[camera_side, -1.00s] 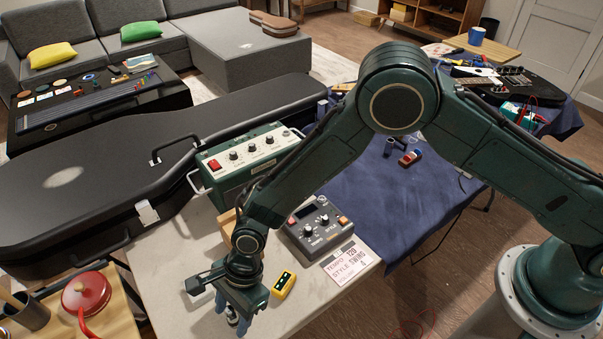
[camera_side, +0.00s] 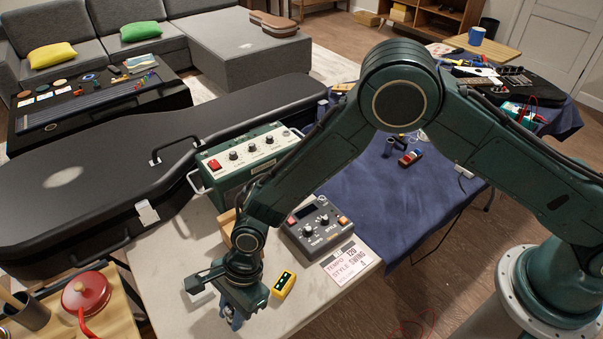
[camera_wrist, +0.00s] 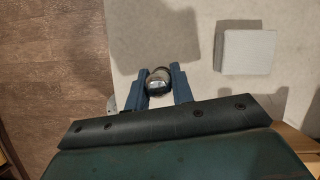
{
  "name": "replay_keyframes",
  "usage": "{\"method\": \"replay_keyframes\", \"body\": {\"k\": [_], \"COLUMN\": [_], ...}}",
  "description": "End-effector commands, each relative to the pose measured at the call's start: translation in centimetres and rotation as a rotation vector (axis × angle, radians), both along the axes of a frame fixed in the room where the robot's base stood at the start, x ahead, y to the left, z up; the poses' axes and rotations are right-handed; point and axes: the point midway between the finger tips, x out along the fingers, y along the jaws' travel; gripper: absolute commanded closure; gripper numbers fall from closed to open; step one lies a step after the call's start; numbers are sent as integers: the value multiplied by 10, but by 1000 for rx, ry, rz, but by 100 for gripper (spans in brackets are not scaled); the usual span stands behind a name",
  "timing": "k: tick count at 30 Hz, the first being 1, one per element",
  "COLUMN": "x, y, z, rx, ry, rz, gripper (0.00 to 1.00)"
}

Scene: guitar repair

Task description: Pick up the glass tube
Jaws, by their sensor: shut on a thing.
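My gripper (camera_wrist: 159,86) is shut on a small round thing (camera_wrist: 158,76) with a shiny, dark-rimmed end, which I take to be the glass tube seen end-on. The blue fingers stand on either side of it, over the pale table top. In the side view my gripper (camera_side: 235,318) points down near the table's front edge, left of a yellow device. The tube is mostly hidden there by the fingers. I cannot tell whether it touches the table.
A white box (camera_wrist: 247,52) lies close by, right of my gripper in the wrist view. The yellow device (camera_side: 284,284), a grey control box (camera_side: 318,228) and a green amplifier (camera_side: 250,160) stand nearby. A red lamp (camera_side: 87,293) is at left.

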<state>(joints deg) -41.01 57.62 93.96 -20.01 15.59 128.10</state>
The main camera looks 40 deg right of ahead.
Motion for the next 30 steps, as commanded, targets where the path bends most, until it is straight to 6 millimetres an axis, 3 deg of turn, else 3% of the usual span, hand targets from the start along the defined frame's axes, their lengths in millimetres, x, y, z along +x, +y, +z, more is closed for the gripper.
{"method": "replay_keyframes", "body": {"k": [11,24,30], "x": [1,1,0], "y": [1,0,0], "z": [45,139,173], "rx": [3,3,3], "ry": [-3,-4,-3], "rz": [1,-1,0], "gripper": [89,89,89]}}
